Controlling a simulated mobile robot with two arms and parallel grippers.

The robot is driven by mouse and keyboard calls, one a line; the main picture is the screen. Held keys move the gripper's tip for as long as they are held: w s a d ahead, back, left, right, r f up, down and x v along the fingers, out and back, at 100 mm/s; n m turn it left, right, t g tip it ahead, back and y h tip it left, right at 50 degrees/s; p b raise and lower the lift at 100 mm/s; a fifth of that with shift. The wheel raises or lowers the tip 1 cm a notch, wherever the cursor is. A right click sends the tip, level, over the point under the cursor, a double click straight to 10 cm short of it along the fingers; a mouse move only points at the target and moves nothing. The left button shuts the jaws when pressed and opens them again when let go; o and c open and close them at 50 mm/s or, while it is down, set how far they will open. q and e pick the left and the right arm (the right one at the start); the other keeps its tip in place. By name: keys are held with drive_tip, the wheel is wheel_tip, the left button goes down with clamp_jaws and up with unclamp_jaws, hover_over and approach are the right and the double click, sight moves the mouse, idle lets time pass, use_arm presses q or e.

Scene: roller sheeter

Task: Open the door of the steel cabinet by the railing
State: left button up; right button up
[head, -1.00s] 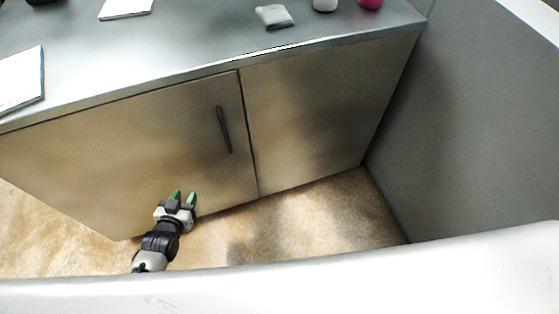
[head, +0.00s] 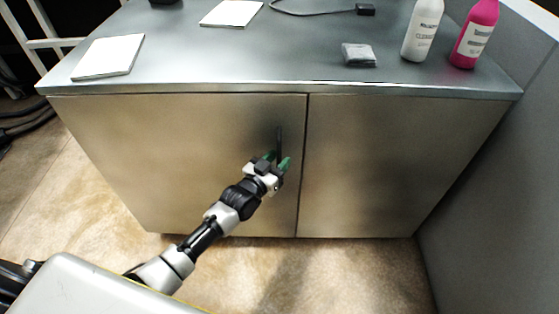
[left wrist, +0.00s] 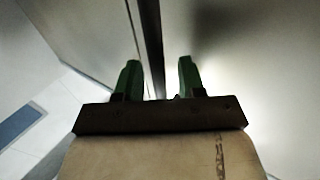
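The steel cabinet (head: 400,160) has two flat doors below a metal top. Its left door (head: 180,150) sits flush and shut, with a dark upright bar handle (head: 279,138) near the seam. My left gripper (head: 277,160) is at the lower part of this handle, its green fingers apart. In the left wrist view the open fingers (left wrist: 158,62) stand on either side of a dark upright bar, which looks like the handle (left wrist: 150,40); no clear contact shows. The gripper hides the handle's lower end in the head view. My right gripper is not in view.
On the cabinet top (head: 290,60) are white pads (head: 108,56), a folded grey cloth (head: 358,54), a white bottle (head: 422,28) and a pink bottle (head: 474,33). A grey wall (head: 500,210) stands at the right. The floor (head: 330,275) before the cabinet is clear.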

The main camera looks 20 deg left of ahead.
use_arm(q)
drive_tip(key=shift+w+d, duration=0.15)
drive_tip(key=shift+w, duration=0.2)
drive_tip(key=shift+c, duration=0.4)
clamp_jaws()
